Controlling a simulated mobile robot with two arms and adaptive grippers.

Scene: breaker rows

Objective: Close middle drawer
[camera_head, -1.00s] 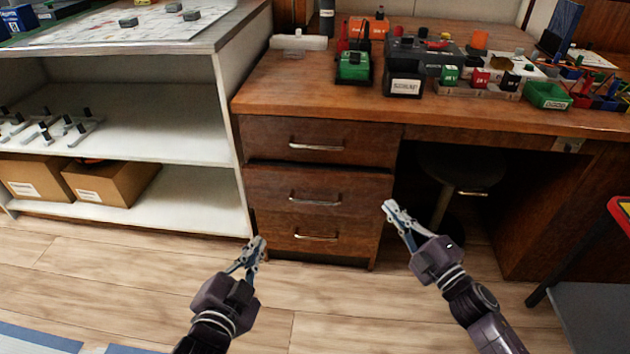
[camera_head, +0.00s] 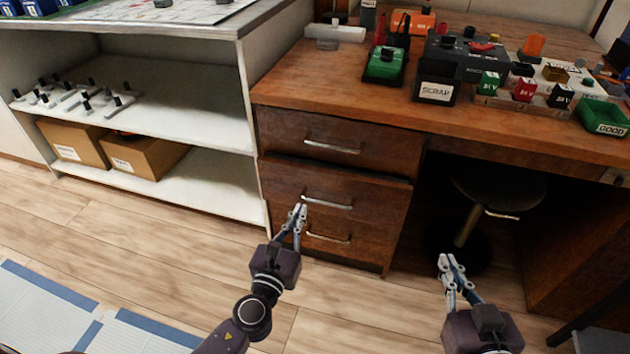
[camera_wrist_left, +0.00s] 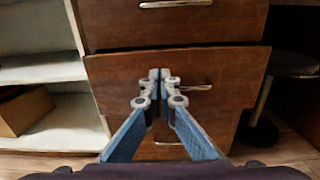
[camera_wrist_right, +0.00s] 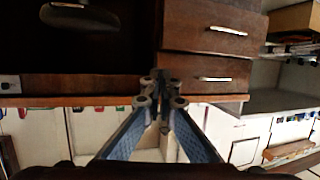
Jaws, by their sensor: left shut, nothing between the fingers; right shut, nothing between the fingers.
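The middle drawer (camera_head: 365,205) is in the wooden desk's left pedestal, between the top drawer (camera_head: 385,150) and the bottom drawer (camera_head: 375,248). Its front stands slightly out from the top drawer's front, and its silver handle (camera_head: 327,202) is level. My left gripper (camera_head: 299,211) is shut and empty, its tips in front of the middle drawer's left part; in the left wrist view it points at that drawer front (camera_wrist_left: 230,75). I cannot tell whether it touches. My right gripper (camera_head: 448,260) is shut and empty, right of the pedestal before the knee space.
A white shelf unit (camera_head: 250,120) with cardboard boxes (camera_head: 145,157) adjoins the desk on the left. A stool (camera_head: 490,190) stands in the knee space. The desktop (camera_head: 320,85) holds labelled bins and breakers.

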